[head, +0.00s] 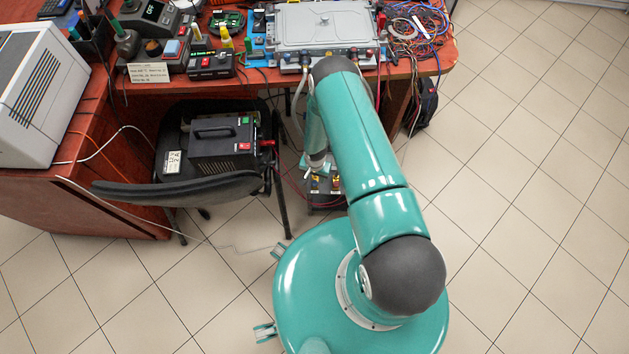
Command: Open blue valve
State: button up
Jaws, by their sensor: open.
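My arm reaches forward from my teal body and bends down at the desk's front edge. My gripper (313,171) points down beside the desk leg, small and partly hidden by my own arm. It is open, with nothing seen between its fingers. I cannot tell whether my gripper touches the fittings.
A chair (180,190) bearing a black power unit (222,145) stands left of my gripper. The red desk (405,68) above holds a grey metal case (322,24) and tangled cables (415,25). A pale hose and red wires hang near my arm. Tiled floor at right is clear.

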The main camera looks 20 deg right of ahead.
aim_at(315, 183)
jog(key=shift+f, duration=2.35)
jog(key=c, duration=1)
